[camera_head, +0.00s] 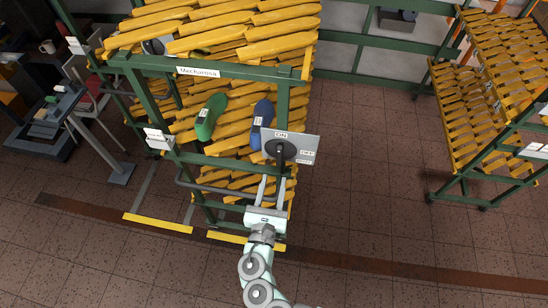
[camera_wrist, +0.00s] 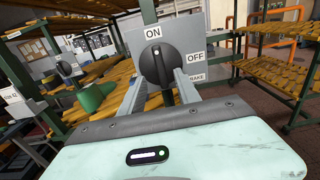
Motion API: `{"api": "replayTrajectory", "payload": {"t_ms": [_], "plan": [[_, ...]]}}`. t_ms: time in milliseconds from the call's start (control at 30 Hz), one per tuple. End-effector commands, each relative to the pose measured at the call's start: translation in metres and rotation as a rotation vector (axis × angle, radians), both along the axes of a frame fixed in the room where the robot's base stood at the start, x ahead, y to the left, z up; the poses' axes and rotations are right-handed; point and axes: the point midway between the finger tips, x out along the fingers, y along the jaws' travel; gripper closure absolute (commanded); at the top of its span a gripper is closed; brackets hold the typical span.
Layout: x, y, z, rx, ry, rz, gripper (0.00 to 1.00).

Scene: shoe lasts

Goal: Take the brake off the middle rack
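The middle rack (camera_head: 205,67), a green frame labelled "Mecharosa" with yellow lasts, carries a grey brake panel (camera_head: 304,149) on its front right post. The panel also shows in the wrist view (camera_wrist: 190,42), with ON at the top, OFF at the right and BRAKE below. Its black rotary knob (camera_wrist: 158,64) has a white mark pointing up toward ON; the knob also shows in the head view (camera_head: 280,151). My gripper (camera_head: 272,180) is open just in front of the panel. In the wrist view its fingers (camera_wrist: 156,82) are apart, one on each side of the knob; contact is unclear.
A green last (camera_head: 211,117) and a blue last (camera_head: 262,122) lie among the yellow ones. Another rack (camera_head: 480,105) stands at the right, with open tiled floor between. A stand (camera_head: 95,140) is at the left. Yellow strips (camera_head: 158,223) mark the floor.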

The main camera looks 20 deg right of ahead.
Motion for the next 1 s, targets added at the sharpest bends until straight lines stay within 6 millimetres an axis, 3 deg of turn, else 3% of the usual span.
{"api": "replayTrajectory", "payload": {"t_ms": [300, 500, 1000], "plan": [[0.048, -0.029, 0.002, 0.004, -0.001, -0.001, 0.61], [0.069, -0.042, 0.001, 0.003, 0.001, 0.002, 0.61], [0.08, -0.048, 0.0, 0.005, 0.001, 0.004, 0.61]]}}
